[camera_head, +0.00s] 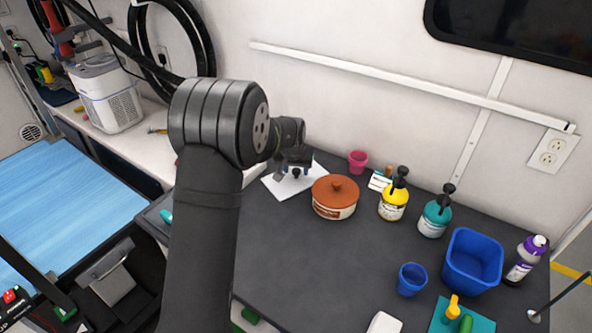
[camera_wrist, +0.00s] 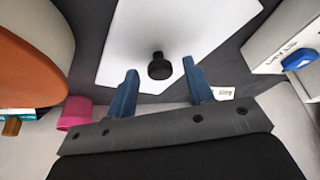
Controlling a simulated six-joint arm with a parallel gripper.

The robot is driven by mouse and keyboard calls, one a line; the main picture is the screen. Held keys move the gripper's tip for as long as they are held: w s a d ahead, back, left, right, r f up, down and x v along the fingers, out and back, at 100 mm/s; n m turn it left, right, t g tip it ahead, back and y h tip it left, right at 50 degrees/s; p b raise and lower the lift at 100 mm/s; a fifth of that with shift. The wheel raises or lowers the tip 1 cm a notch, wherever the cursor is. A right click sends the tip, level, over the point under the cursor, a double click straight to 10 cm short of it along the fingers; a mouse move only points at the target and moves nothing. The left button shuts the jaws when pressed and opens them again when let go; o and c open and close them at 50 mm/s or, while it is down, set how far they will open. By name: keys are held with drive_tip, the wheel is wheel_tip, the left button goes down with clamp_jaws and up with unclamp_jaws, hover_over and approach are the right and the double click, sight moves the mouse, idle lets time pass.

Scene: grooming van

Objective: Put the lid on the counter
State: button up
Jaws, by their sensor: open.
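A flat white panel with a black knob lies on the dark counter (camera_head: 270,250) near the wall; the white panel (camera_head: 285,190) also fills the top of the wrist view (camera_wrist: 215,30). Its black knob (camera_wrist: 160,66) stands up from it. My gripper (camera_wrist: 160,85) is open and empty, its two blue fingers on either side and just short of the knob, apart from it. In the head view my gripper (camera_head: 295,165) is over the panel, partly hidden by my arm. A cream pot with an orange-brown knobbed lid (camera_head: 336,187) sits just right of the panel.
A pink cup (camera_head: 358,160), yellow bottle (camera_head: 393,202), teal bottle (camera_head: 435,214), blue cup (camera_head: 411,279) and blue bin (camera_head: 473,262) stand to the right. The counter's middle is clear. A white box with a blue part (camera_wrist: 298,60) is close on the wrist view's right.

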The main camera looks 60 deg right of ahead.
drive_tip(key=v, duration=1.1)
drive_tip(key=shift+a, duration=0.1)
drive_tip(key=x, duration=1.2)
wheel_tip(320, 180, up, 2)
drive_tip(key=shift+r, duration=0.75)
